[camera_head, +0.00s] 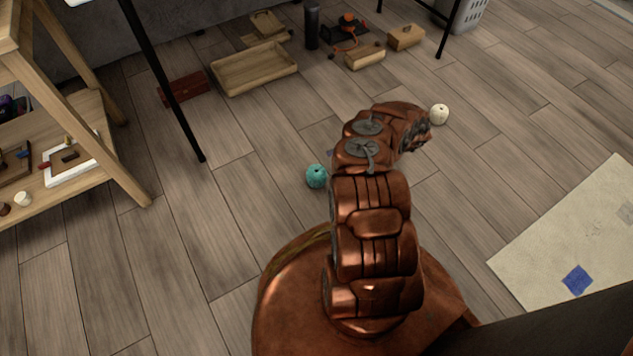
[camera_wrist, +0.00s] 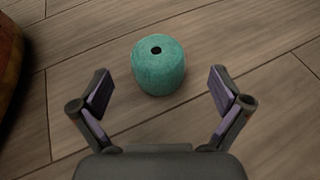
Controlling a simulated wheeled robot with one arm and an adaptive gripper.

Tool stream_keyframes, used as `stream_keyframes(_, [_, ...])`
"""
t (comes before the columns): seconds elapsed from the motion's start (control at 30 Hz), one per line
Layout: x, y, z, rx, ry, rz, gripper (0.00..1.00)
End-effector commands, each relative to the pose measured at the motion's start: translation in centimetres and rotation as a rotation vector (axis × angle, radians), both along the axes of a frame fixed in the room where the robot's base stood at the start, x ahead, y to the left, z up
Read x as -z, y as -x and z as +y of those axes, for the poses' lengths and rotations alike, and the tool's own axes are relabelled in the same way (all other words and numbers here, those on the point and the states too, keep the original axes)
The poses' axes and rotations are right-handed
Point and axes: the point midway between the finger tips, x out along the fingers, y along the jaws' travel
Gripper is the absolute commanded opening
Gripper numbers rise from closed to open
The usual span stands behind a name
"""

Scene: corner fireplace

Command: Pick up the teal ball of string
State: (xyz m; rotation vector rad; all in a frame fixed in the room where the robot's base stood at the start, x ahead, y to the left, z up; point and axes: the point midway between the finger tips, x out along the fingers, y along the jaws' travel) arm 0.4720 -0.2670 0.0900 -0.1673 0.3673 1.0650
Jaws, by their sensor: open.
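The teal ball of string (camera_head: 317,176) lies on the wood floor, just left of my copper arm in the head view. In the wrist view the teal ball (camera_wrist: 159,68) is near the top centre, with a dark hole in its top. My gripper (camera_wrist: 162,88) is open and empty, its two fingers spread wide. The ball shows between and a little beyond the fingertips, touching neither as far as I can see. In the head view my gripper is mostly hidden behind my arm.
A cream ball (camera_head: 439,114) lies on the floor beyond my arm. A wooden tray (camera_head: 254,84) and small boxes (camera_head: 406,38) are at the back. A thin black table leg (camera_head: 172,98) stands left of the teal ball. A pale mat (camera_head: 560,236) lies at right. Floor around the ball is clear.

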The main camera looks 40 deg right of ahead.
Motion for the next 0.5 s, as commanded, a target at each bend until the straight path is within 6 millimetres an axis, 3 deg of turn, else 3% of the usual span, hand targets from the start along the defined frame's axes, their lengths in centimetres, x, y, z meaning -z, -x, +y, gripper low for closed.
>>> stream_keyframes(0.03, [1.5, 0.7, -0.4, 0.013, -0.002, 0.010, 1.00])
stream_keyframes(0.1, [2.3, 1.2, -0.8, 0.026, -0.003, 0.018, 1.00])
stream_keyframes(0.27, [3.2, 1.6, -0.8, 0.038, -0.005, 0.027, 1.00])
stream_keyframes(0.5, [3.9, 0.6, 0.9, 0.035, -0.005, 0.025, 1.00])
